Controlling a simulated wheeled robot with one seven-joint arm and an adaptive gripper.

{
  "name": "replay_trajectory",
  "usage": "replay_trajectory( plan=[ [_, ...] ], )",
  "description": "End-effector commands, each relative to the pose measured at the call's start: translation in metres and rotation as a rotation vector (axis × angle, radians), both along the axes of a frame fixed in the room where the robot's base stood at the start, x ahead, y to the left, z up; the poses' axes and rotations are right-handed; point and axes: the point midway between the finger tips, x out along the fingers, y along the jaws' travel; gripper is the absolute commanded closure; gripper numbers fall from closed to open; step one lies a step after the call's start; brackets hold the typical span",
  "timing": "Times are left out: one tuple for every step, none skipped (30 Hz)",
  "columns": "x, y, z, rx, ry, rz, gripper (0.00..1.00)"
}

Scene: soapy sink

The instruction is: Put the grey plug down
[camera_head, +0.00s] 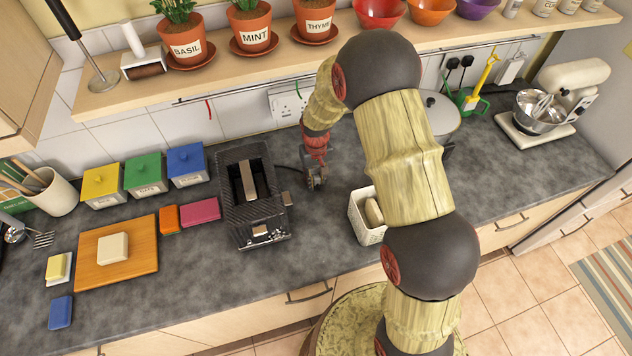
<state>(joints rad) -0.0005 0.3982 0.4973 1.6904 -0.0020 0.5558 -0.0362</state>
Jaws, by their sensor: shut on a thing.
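My gripper (315,172), at the end of the reddish wrist, points down over the grey worktop, just right of the toaster. It is shut on a small grey thing, which looks like the grey plug (317,181). The fingers hide much of it, and I cannot tell whether it touches the worktop. A dark cord (287,168) runs from behind the toaster (249,192) towards it. A white wall socket (289,101) is on the tiles behind the gripper.
A white basket (357,213) stands right of the gripper, partly behind my arm. A lidded pot (440,112) is farther right. A shelf (290,58) with potted herbs overhangs the back. The worktop (325,225) between toaster and basket is clear.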

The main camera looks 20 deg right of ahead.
Motion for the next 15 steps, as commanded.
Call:
replay_trajectory(
  plan=[
    [-0.001,0.0,-0.009,0.0,0.004,0.0,0.97],
    [-0.001,0.0,-0.012,0.0,0.004,0.0,0.97],
    [0.0,0.0,-0.015,0.0,0.001,0.0,0.97],
    [0.0,0.0,-0.017,0.0,0.0,0.0,0.97],
    [0.0,0.0,-0.017,0.0,0.0,0.0,0.97],
    [0.0,0.0,-0.017,0.0,-0.001,0.0,0.97],
    [0.0,0.0,-0.017,0.0,-0.001,0.0,0.97],
    [0.0,0.0,-0.017,0.0,-0.001,0.0,0.97],
    [0.0,0.0,-0.017,0.0,-0.001,0.0,0.97],
    [0.0,0.0,-0.017,0.0,-0.001,0.0,0.97],
    [0.0,0.0,-0.017,0.0,0.0,0.0,0.97],
    [0.0,0.0,-0.018,0.0,0.0,0.0,0.97],
    [0.0,0.0,-0.019,0.0,0.0,0.0,0.97],
    [0.0,0.0,-0.02,0.0,0.0,0.0,0.97],
    [0.0,0.0,-0.021,0.0,0.0,0.0,0.97]
  ],
)
